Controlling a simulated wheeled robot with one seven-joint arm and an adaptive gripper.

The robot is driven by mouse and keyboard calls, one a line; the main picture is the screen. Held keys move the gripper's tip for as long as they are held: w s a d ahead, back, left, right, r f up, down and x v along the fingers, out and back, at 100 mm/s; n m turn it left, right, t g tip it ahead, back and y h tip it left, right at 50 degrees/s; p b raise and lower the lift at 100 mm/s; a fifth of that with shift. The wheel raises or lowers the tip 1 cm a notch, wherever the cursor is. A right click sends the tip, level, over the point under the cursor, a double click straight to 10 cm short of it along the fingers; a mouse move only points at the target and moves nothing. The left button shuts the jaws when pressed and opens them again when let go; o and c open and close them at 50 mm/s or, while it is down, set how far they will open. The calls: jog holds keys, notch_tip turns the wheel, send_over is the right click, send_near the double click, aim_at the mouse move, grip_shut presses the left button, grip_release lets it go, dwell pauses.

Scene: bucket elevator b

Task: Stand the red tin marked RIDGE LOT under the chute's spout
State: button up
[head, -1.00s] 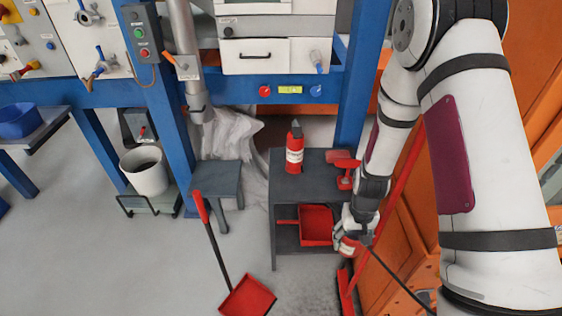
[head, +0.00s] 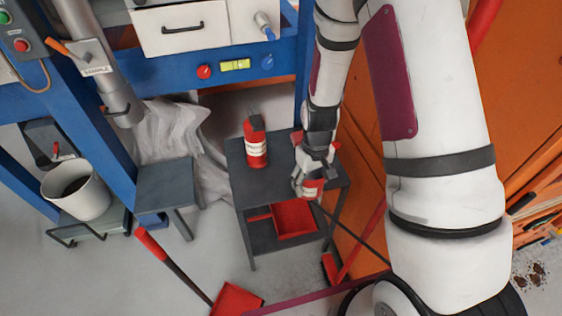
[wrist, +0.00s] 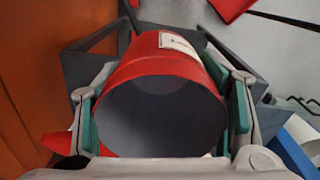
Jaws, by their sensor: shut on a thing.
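My gripper (head: 308,178) is shut on a red tin (head: 313,188) and holds it at the right front of the small grey shelf stand. In the wrist view the tin (wrist: 165,60) sits between teal finger pads, its open, empty-looking mouth toward the camera. A white label (wrist: 178,44) shows on its side; I cannot read it. The chute's spout (head: 122,105) is a grey metal pipe end at the left, with an orange handle and a SAMPLE tag. A low grey stool (head: 165,182) stands below and slightly right of it. The tin is well to the right of both.
A red bottle (head: 256,145) with a dark top stands on the shelf stand (head: 237,180), between tin and spout. A red dustpan (head: 295,219) lies on its lower shelf. A white bucket (head: 80,192) stands left. A long-handled red scoop (head: 237,299) lies in front. Orange cabinets line the right.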

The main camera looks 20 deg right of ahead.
jog(key=b, duration=0.1)
jog(key=w+d+b, duration=0.1)
jog(key=b, duration=0.1)
jog(key=shift+d+f+n, duration=0.2)
jog(key=shift+f+n, duration=0.15)
jog(key=shift+n, duration=0.05)
jog(key=d+n+b, duration=0.1)
jog(key=b, duration=0.3)
jog(key=shift+f, duration=0.2)
jog(key=s+d+f+n+b, duration=0.1)
jog(key=d+n+b, duration=0.1)
jog(key=b, duration=1)
send_over(283, 181)
jog(key=shift+s+f+n, duration=0.2)
jog(key=shift+f+n, duration=0.2)
jog(key=shift+f, duration=0.7)
jog(key=shift+w+a+f, duration=0.15)
jog(key=shift+f, duration=0.15)
jog(key=shift+f+b, duration=0.7)
jog(key=shift+f, duration=0.75)
